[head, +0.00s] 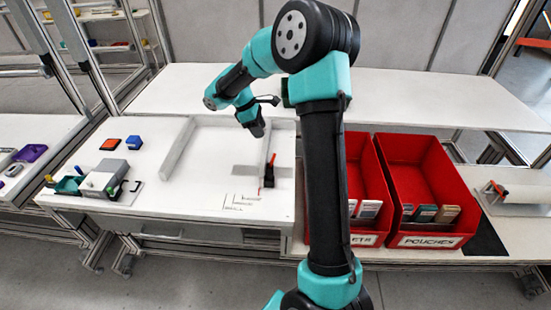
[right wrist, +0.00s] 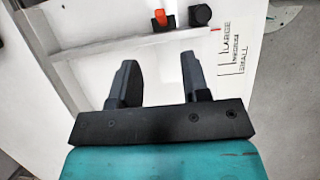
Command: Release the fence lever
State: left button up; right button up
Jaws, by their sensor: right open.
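The fence lever (head: 272,159) is a small orange-red handle on a black clamp body (head: 268,180), at the right side of the white work table. In the right wrist view the orange lever (right wrist: 160,18) shows at the top, beside a round black knob (right wrist: 200,15). A pale fence bar (right wrist: 130,42) runs across below it. My right gripper (head: 258,130) is above the table, behind the lever in the head view. In the right wrist view its two dark fingers (right wrist: 160,72) are apart with nothing between them, short of the lever. My left gripper is not in view.
Size lines (head: 240,200) are printed on the table in front of the clamp. Another pale bar (head: 178,148) lies left. A grey device (head: 103,180) and blue (head: 133,142) and orange-red (head: 110,144) blocks sit further left. Red bins (head: 425,180) stand right, partly behind my right arm.

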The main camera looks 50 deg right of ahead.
aim_at(272, 161)
jog(key=x, duration=1.5)
jog(key=shift+c, duration=0.4)
jog(key=shift+r, duration=0.1)
grip_shut()
